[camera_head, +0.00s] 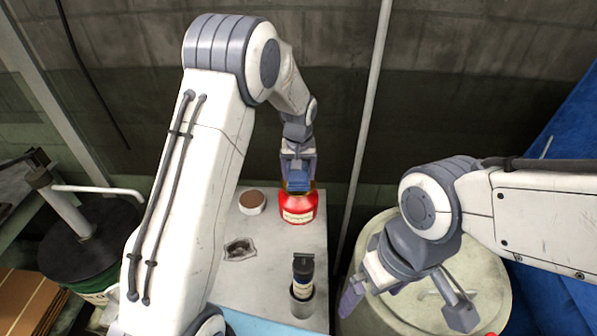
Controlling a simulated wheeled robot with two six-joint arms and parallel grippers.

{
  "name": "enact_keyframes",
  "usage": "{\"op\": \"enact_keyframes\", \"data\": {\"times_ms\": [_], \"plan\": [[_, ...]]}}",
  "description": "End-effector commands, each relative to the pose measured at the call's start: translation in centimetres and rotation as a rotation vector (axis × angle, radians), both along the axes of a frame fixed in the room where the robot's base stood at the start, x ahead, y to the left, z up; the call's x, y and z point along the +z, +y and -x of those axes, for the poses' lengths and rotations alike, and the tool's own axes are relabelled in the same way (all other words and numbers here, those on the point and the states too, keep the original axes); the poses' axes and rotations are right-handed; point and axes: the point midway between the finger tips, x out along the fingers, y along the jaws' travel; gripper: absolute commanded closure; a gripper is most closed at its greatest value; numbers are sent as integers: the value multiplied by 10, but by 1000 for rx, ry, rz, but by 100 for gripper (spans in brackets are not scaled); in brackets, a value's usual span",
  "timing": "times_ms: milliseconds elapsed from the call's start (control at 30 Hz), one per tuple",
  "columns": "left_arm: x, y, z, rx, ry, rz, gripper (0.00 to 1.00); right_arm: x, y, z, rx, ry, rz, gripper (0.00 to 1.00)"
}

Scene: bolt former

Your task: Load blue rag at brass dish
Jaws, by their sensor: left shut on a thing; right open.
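My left gripper (298,180) is above a red labelled container (298,209) on the pale bench. It is shut on a small bright blue piece, likely the blue rag (298,184), at the container's top. A thin brass-coloured edge, perhaps the brass dish (313,185), shows beside the blue piece. The fingers hide most of it, and I cannot tell whether the rag touches it. My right gripper (385,286) is open and appears empty, over the pale round drum (495,290) at the right.
The bench (268,270) also holds a round brown-topped tin (252,202), a grey crumpled or shallow item (239,250) and a dark bottle in a grey cup (302,289). A pale pole (365,125) stands behind. A dark-topped drum (95,240) is at left.

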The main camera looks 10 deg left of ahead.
Motion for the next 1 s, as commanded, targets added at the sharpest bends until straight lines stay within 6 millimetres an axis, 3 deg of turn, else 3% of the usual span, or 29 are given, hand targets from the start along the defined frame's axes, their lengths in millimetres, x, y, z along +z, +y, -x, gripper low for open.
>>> {"op": "enact_keyframes", "data": {"times_ms": [1000], "plan": [[-6,0,0,0,0,0,66,-4,0,0,0,0,0,0]]}}
